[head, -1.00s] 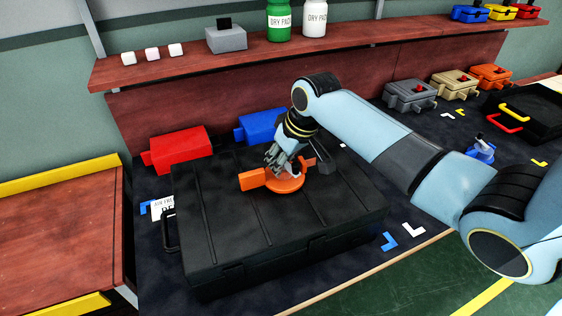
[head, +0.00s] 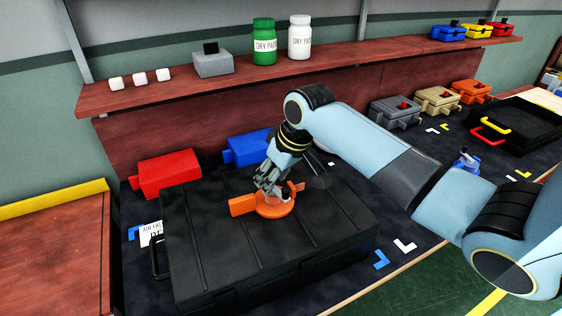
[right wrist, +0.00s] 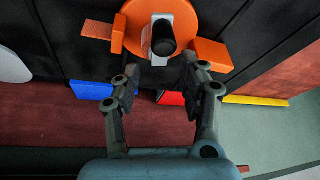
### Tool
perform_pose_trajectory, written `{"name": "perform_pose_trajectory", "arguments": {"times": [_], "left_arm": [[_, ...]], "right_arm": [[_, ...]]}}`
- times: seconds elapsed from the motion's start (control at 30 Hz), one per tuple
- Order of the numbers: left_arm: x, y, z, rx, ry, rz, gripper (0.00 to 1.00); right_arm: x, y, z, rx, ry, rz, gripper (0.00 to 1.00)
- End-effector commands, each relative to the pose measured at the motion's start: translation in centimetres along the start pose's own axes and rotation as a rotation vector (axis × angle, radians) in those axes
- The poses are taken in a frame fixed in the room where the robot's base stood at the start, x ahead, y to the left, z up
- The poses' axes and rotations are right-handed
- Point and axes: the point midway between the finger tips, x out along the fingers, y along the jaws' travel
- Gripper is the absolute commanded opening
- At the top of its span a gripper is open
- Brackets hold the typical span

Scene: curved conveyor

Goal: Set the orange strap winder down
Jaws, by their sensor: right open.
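The orange strap winder (head: 278,208) rests on the lid of the large black case (head: 215,258). In the right wrist view the winder (right wrist: 127,39) shows as a round orange plate with blocks at its sides and a white-rimmed dark hub. My right gripper (head: 268,186) is over the winder in the head view. In the right wrist view my right gripper (right wrist: 160,82) is open, its two fingers apart at the near side of the hub; whether they touch it is unclear. My left gripper is not in view.
A red box (head: 168,176) and a blue box (head: 248,147) stand behind the case. A shelf (head: 190,90) above carries a green bottle (head: 263,45) and a white bottle (head: 299,40). A black tray (head: 515,130) lies at the right. Blue and white corner marks lie right of the case.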

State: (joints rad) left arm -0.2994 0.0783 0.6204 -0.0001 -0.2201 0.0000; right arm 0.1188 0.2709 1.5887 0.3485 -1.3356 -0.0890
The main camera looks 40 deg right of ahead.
Motion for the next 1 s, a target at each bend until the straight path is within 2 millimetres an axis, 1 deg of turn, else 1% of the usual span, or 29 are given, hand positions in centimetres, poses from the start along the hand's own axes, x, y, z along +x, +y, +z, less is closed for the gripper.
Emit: {"name": "perform_pose_trajectory", "arguments": {"times": [0.03, 0.2, 0.3, 0.4, 0.57, 1.0], "left_arm": [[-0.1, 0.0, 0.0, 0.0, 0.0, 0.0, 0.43], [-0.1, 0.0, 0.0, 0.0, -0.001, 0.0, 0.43], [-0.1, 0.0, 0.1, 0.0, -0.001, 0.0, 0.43], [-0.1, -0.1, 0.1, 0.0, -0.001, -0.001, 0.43], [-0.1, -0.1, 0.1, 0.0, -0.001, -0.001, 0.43], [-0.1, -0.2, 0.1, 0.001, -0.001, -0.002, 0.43]], "right_arm": [[-1.2, 0.1, 0.0, -0.003, 0.003, 0.003, 0.43], [-5.0, 0.1, 0.0, -0.002, 0.002, 0.002, 0.43], [-6.8, 0.1, -0.1, -0.002, 0.003, 0.002, 0.43], [-7.9, 0.1, 0.0, -0.001, 0.001, 0.002, 0.43], [-8.6, 0.0, 0.0, 0.0, -0.001, -0.001, 0.43], [-8.6, 0.0, 0.0, 0.0, 0.0, -0.001, 0.43]]}}
